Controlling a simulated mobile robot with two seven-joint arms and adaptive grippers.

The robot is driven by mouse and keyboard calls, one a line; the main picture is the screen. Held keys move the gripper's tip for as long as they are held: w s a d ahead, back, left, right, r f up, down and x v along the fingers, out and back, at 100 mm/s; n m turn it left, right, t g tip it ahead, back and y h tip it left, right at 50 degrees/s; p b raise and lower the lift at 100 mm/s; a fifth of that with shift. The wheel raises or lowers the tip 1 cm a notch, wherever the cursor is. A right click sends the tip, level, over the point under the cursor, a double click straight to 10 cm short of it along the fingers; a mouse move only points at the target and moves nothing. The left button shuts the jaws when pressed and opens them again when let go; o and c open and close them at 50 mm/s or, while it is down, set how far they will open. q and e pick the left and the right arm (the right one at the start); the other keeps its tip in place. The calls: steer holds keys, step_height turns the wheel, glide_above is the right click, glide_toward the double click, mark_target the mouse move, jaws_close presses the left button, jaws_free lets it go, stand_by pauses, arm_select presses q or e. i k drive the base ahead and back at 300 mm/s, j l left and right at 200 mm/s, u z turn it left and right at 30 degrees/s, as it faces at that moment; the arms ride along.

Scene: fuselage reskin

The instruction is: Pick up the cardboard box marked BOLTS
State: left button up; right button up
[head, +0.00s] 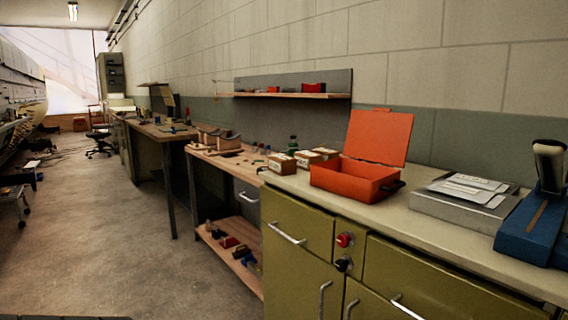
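Several small cardboard boxes with white labels stand at the left end of the olive cabinet's pale top, beside the open red case. The nearest box (281,165) is at the front left. Another box (306,158) stands just behind it to the right, and a further one (325,153) is close to the red case. The labels are too small to read, so I cannot tell which is marked BOLTS. Neither of my grippers is in view.
The red case (350,181) stands with its lid up. A grey box with papers (466,201) and a blue tool (537,222) are farther right. The olive cabinet (300,265) has protruding handles. A wooden workbench (225,166) continues leftward. The floor (120,230) at left is open.

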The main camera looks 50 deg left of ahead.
mark_target(304, 159)
steer(key=i+j, duration=0.1)
steer(key=j, duration=1.25)
steer(key=i+j, duration=0.15)
steer(key=j, duration=0.55)
steer(key=i+j, duration=0.1)
steer(key=j, duration=1.25)
steer(key=i+j, duration=0.6)
steer(key=j, duration=0.15)
